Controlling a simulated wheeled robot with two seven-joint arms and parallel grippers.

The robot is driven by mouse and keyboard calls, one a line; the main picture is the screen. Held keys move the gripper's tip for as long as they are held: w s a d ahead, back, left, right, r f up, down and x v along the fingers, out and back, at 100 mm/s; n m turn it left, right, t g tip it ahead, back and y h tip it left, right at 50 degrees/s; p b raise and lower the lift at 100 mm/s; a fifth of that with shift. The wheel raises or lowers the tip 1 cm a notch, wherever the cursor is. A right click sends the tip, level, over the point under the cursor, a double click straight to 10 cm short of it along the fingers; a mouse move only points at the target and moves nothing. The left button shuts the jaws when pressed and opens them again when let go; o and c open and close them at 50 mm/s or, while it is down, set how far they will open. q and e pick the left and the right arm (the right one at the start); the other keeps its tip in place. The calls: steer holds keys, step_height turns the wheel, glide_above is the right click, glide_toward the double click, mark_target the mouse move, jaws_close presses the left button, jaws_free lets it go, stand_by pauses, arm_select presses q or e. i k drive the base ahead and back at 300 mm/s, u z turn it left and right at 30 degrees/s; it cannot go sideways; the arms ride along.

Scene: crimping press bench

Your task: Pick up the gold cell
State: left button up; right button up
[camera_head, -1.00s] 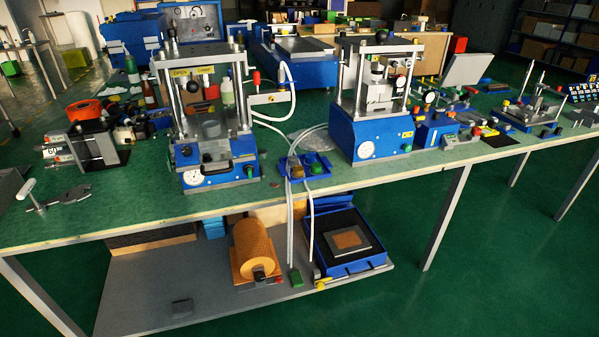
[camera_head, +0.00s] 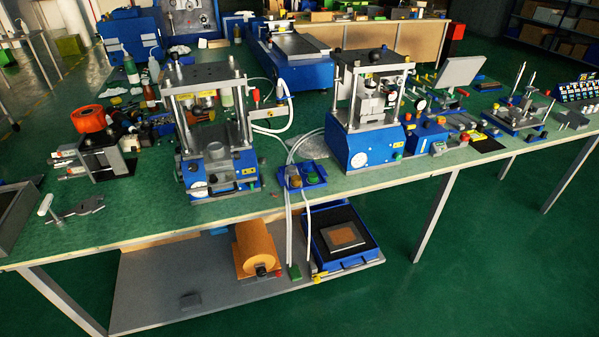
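I cannot make out for certain which thing is the gold cell. A copper-brown square in a pale frame (camera_head: 345,237) lies in an open blue tray (camera_head: 376,259) with a dark lining, on the shelf under the bench. A small blue holder (camera_head: 314,184) with a brownish and a green round part sits at the bench's front edge, between two presses; its contents are too small to identify. Neither of my grippers is in view.
The left press (camera_head: 220,175) and the right press (camera_head: 371,145) stand on the green bench (camera_head: 130,217). White tubes hang over the front edge. An orange roll (camera_head: 256,247) lies on the grey shelf (camera_head: 150,290). Tools crowd the bench's left back. The floor in front at right is clear.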

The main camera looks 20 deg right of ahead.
mark_target(297, 181)
steer(key=z, duration=0.5)
steer(key=i, duration=1.35)
steer(key=u, duration=0.45)
